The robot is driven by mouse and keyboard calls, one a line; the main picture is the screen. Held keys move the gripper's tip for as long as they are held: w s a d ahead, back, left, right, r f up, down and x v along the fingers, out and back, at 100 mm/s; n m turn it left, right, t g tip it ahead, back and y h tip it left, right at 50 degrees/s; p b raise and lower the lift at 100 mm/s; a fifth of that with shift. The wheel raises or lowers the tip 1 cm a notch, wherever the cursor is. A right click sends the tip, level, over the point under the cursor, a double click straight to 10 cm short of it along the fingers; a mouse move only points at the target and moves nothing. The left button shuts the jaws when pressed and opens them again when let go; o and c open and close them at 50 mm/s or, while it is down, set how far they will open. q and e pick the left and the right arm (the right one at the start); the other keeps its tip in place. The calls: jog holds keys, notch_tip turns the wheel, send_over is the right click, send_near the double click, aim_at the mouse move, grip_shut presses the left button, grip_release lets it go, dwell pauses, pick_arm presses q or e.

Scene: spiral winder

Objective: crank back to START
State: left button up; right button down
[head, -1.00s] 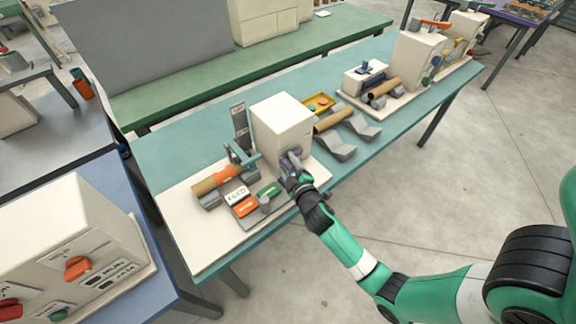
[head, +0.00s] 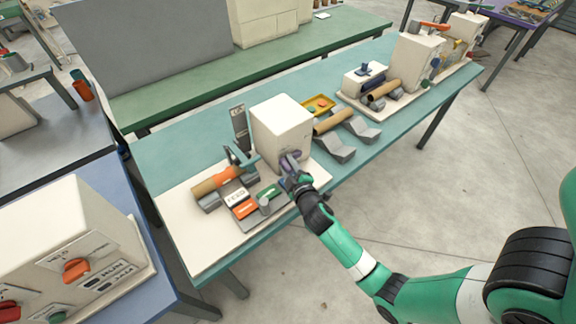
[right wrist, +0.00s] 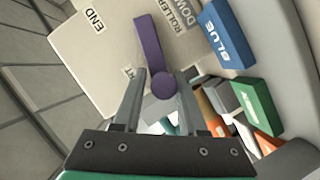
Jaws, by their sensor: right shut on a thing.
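The spiral winder has a cream box (head: 282,122) with a purple crank (head: 291,156) on its front side. My right gripper (head: 290,174) is at this crank. In the right wrist view the purple crank arm (right wrist: 150,45) runs from the panel to a round knob (right wrist: 163,84). The right gripper (right wrist: 160,88) is shut on the crank's knob, one finger on each side. The panel carries an END label (right wrist: 95,20) and a ROLLER DOWN label (right wrist: 183,14). Another label by the left finger is mostly hidden, so I cannot read START. My left gripper is not in view.
A blue block marked BLUE (right wrist: 228,36) and a green block (right wrist: 253,107) are close beside the right gripper. A brown tube with an orange band (head: 226,176) lies on the left of the base board (head: 196,237). Grey cradles (head: 333,148) stand to the right.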

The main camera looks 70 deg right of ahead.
jog(key=shift+s+f, duration=0.1)
jog(key=shift+f, duration=0.3)
dwell(0.4)
jog(key=shift+r+m+p, duration=0.3)
jog(key=shift+r+p, duration=0.15)
jog(key=shift+p, duration=0.35)
jog(key=shift+f, duration=0.25)
jog(key=c, duration=0.8)
grip_release()
jog(key=shift+y, duration=0.3)
jog(key=shift+o, duration=0.8)
jog(key=shift+a, duration=0.1)
jog(key=shift+r, duration=0.2)
jog(key=p+v, duration=0.1)
jog(key=v, duration=1)
jog(key=shift+s+a, duration=0.15)
jog(key=shift+a, duration=0.1)
